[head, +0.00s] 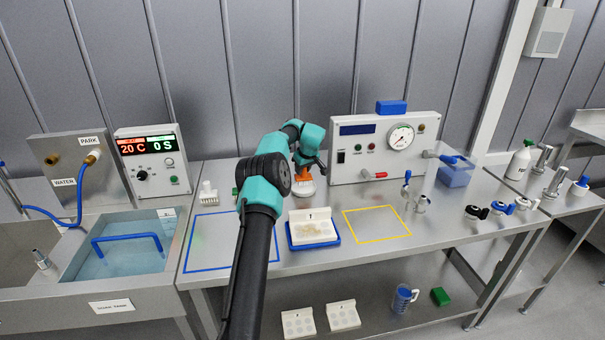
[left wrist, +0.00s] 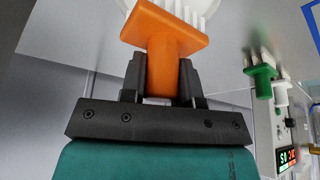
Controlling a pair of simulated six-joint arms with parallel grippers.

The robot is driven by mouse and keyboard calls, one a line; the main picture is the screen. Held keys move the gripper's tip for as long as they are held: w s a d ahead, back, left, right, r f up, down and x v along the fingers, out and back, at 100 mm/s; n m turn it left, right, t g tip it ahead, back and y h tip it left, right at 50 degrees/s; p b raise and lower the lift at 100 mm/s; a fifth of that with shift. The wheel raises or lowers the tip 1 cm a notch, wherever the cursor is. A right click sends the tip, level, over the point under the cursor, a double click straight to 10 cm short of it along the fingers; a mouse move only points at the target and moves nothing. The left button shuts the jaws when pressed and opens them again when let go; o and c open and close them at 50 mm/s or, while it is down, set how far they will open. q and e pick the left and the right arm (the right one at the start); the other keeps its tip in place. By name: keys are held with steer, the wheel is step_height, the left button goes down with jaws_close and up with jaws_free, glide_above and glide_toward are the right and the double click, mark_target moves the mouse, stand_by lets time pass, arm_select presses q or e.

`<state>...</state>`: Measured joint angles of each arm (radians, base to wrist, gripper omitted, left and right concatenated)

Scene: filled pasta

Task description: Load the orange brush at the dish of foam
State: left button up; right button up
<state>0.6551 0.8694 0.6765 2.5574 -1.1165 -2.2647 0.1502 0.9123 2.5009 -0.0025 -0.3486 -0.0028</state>
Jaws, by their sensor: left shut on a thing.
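The orange brush (head: 305,178) is in my left gripper (head: 306,163), which is shut on its handle at the back of the bench. In the left wrist view the orange brush (left wrist: 165,30) sits between the black fingers of the left gripper (left wrist: 161,78), its white bristles pointing away from me. The white round dish (head: 303,190) lies right below the brush in the head view. Part of its rim shows behind the bristles in the left wrist view. I cannot tell whether the bristles touch the foam. My right gripper is not in view.
A white brush (head: 208,194) and a green brush stand left of my arm; the green one (left wrist: 262,80) shows better in the left wrist view. A blue tray (head: 311,244) with a white mould is in front. The gauge box (head: 384,148) stands close on the right. The yellow-framed area is clear.

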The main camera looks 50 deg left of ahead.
arm_select(q)
steer(key=shift+r, duration=1.75)
steer(key=w+d+f+m+t+h, duration=0.1)
steer(key=w+d+m, duration=0.25)
steer(key=d, duration=0.75)
steer(key=w+d+f+m+t, duration=0.15)
steer(key=w+d, duration=0.35)
steer(key=d, duration=0.6)
steer(key=w+d+m+h, duration=0.1)
steer(key=w+d+m, duration=0.25)
steer(key=d, duration=0.75)
steer(key=s+d+m+t+h, duration=0.1)
steer(key=d+m, duration=0.3)
steer(key=d, duration=1.1)
steer(key=s+d+f+m+h, duration=0.1)
steer(key=s+d+f+m, duration=0.45)
steer(key=d, duration=0.55)
steer(key=s+a+f+n, duration=0.1)
steer(key=s+a+f, duration=0.1)
steer(key=f, duration=0.5)
steer(key=s+a+f, duration=0.2)
steer(key=s+f, duration=0.1)
steer(key=f, duration=0.5)
steer(key=shift+s+n, duration=0.4)
